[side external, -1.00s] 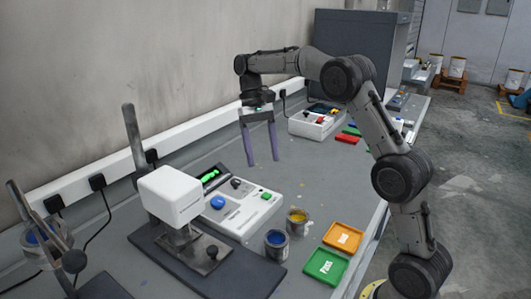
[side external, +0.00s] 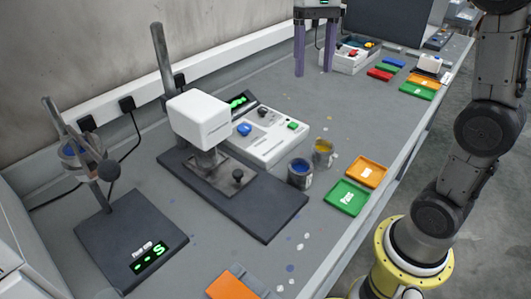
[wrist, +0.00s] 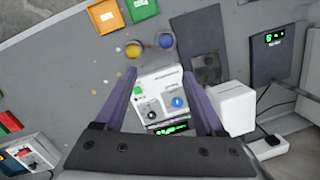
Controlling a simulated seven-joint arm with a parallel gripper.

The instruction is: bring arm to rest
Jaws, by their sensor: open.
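My gripper (side external: 314,72) is at the top of the side view, above the far part of the grey bench (side external: 330,112). Its two purple-grey fingers point down, stand apart and hold nothing. Most of the arm above the fingers is cut off by the top edge of the side view. In the wrist view my gripper (wrist: 160,72) shows its two fingers spread, with the white control box (wrist: 160,88) seen between them and lower down.
A white-headed stand (side external: 198,118), blue and yellow paint cans (side external: 300,178) (side external: 323,155), an orange tray (side external: 367,171) and a green tray (side external: 348,197) stand on the bench. A box with a red button (side external: 345,60) stands beyond my gripper. The bench middle is largely clear.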

